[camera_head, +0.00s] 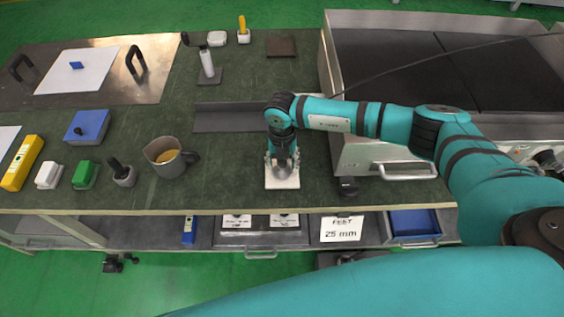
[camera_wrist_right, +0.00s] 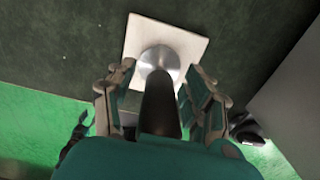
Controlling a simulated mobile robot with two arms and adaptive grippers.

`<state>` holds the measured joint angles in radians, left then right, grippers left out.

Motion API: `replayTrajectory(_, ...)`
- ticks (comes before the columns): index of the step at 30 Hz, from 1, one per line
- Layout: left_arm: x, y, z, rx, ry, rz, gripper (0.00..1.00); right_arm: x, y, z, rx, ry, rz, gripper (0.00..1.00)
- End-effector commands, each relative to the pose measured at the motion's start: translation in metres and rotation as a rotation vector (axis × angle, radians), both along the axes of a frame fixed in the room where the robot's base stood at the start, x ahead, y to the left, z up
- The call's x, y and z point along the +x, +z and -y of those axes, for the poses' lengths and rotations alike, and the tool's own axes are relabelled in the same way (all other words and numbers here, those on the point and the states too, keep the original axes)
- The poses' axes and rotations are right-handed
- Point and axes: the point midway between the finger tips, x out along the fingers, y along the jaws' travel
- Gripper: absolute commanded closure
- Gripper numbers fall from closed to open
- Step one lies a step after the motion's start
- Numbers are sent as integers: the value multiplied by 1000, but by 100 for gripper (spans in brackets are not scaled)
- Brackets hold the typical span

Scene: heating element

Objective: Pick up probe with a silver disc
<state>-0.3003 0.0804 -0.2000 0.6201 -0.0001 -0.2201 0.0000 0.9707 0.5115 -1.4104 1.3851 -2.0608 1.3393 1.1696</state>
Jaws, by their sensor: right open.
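The probe has a dark handle (camera_wrist_right: 160,105) and a round silver disc (camera_wrist_right: 160,60). It stands on a white square plate (camera_wrist_right: 185,42) on the green worktop. In the head view the silver disc (camera_head: 283,173) shows below my right gripper (camera_head: 283,160), and the white plate (camera_head: 283,184) lies near the table's front edge. In the wrist view my right gripper (camera_wrist_right: 157,85) is open, with one finger on each side of the handle. I cannot tell whether either finger touches it. My left gripper is not in view.
A grey jug (camera_head: 163,155) with yellowish contents stands left of the plate. A dark flat piece (camera_head: 232,118) lies behind it. A metal unit with a drawer handle (camera_head: 408,172) stands close on the right. Green, white and yellow items, including a green block (camera_head: 85,174), stand farther left.

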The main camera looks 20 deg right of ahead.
Motion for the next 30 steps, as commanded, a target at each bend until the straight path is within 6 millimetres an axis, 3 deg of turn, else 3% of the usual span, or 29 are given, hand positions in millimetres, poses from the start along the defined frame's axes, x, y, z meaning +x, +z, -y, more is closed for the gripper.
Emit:
replayTrajectory(3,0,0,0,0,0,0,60,0,0,0,0,1,0,50)
replayTrajectory(15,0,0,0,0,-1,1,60,0,1,0,0,0,0,100)
replayTrajectory(25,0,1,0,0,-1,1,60,0,2,0,1,0,1,100)
replayTrajectory(30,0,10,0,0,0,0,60,0,12,0,1,1,1,100)
